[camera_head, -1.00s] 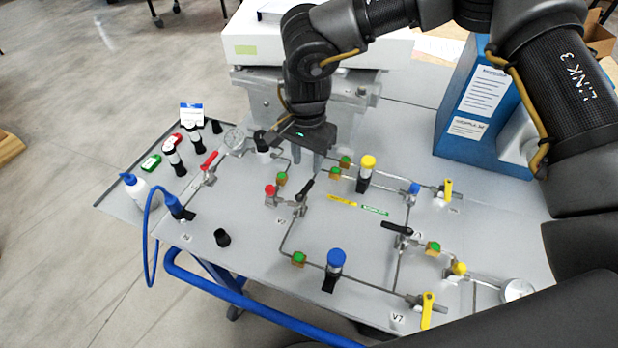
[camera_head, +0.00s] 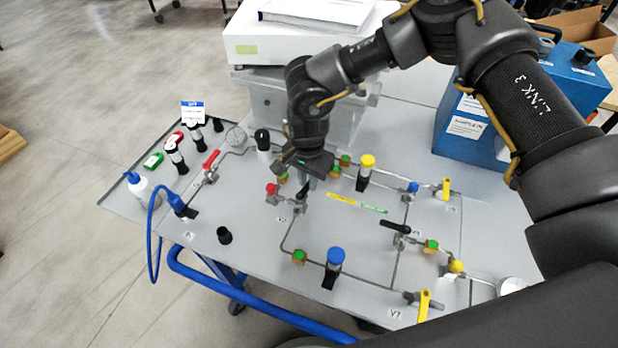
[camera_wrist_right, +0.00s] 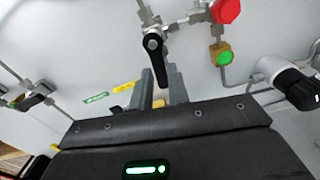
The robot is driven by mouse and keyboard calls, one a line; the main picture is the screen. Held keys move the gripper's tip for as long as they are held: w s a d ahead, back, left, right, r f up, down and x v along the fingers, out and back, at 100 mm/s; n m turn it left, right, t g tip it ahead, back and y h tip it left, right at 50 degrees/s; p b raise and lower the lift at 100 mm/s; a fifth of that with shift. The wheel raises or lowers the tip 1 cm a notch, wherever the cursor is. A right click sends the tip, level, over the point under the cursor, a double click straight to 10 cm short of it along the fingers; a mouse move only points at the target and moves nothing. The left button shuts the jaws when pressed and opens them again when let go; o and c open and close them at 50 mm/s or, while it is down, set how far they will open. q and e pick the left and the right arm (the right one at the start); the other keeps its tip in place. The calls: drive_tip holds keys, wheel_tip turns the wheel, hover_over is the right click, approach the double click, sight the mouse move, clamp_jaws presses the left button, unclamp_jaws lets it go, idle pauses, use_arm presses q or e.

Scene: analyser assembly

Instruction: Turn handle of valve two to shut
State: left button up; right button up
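The valve with the black lever handle (camera_head: 302,192) stands on the panel just right of the red knob, beside a small label that seems to read V2. In the right wrist view the lever (camera_wrist_right: 156,58) runs from its pivot down toward my fingers. My right gripper (camera_head: 308,180) is over this valve, pointing down. In the wrist view its two grey fingers (camera_wrist_right: 160,88) are apart, with the lever's end between them; I cannot tell whether they touch it. The gripper body hides part of the valve in the head view. My left gripper is not in view.
Close by are a red knob (camera_head: 271,188), a green-topped fitting (camera_wrist_right: 222,54) and a black-capped white cylinder (camera_head: 263,141). A yellow-topped post (camera_head: 367,161) stands to the right. Another black lever (camera_head: 394,226) and a blue-topped post (camera_head: 335,256) are nearer the front.

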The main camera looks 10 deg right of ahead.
drive_tip(key=shift+d, duration=0.1)
clamp_jaws()
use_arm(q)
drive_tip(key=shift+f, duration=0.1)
